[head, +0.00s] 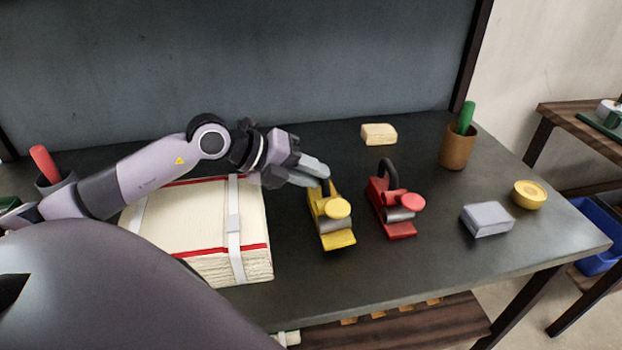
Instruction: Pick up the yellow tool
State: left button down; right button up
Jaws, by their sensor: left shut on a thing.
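The yellow tool (335,233) stands on the dark tabletop (400,275) near the middle of the head view. It has a round yellow knob, a grey cylinder and a dark handle at its far end. My left gripper (322,178) reaches in from the left and is shut on the tool's dark handle, which its fingers partly hide. The tool looks upright, and I cannot tell whether its base is off the table. My right gripper is not in view.
A similar red tool (394,213) stands close to the right. A strapped cream cloth stack (200,230) lies left, under my left arm.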

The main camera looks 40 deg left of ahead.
pick_arm(q)
notch_tip(320, 180, up, 18)
jog(key=p, duration=0.2)
jog(key=shift+w+r, duration=0.15)
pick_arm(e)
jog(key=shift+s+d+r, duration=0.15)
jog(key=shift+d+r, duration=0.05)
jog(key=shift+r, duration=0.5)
pick_arm(q)
jog(key=shift+a, duration=0.1)
